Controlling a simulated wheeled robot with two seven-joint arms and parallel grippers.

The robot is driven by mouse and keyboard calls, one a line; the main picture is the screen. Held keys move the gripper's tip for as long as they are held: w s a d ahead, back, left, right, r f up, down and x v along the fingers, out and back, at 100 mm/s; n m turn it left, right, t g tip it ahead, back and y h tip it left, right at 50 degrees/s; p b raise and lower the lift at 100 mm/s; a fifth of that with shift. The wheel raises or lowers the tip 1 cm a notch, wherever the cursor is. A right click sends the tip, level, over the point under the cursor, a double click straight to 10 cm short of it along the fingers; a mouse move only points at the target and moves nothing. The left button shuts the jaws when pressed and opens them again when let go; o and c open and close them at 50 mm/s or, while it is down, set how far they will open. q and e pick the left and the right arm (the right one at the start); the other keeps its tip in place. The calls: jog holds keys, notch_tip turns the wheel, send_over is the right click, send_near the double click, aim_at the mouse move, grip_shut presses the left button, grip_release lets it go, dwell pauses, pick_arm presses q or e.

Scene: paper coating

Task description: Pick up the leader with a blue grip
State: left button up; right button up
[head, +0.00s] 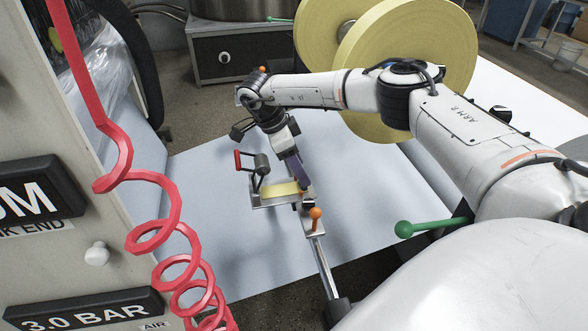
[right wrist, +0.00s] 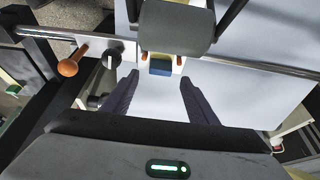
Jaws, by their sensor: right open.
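The leader's blue grip (right wrist: 160,67) shows in the right wrist view as a small blue block at the middle, between two orange-brown pegs. My right gripper (right wrist: 159,80) is open, with one dark purple finger on each side of the picture. The blue grip appears centred between the fingertips and just past them, with no visible contact. In the head view my right gripper (head: 299,183) points down at the right end of a small metal holder (head: 262,204); the blue grip cannot be made out there. My left gripper is not in view.
A metal rail (head: 322,267) with an orange knob (head: 316,214) runs beside the holder. A red-ended lever (head: 238,160) stands to its left. Large yellow rolls (head: 410,65) stand behind my right arm. A red coiled hose (head: 150,230) hangs at left. Pale sheet (head: 215,235) lies below.

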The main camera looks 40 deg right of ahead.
jog(key=x, duration=0.3)
jog(key=shift+f, duration=0.2)
jog(key=c, duration=1.1)
jog(key=shift+r, duration=0.15)
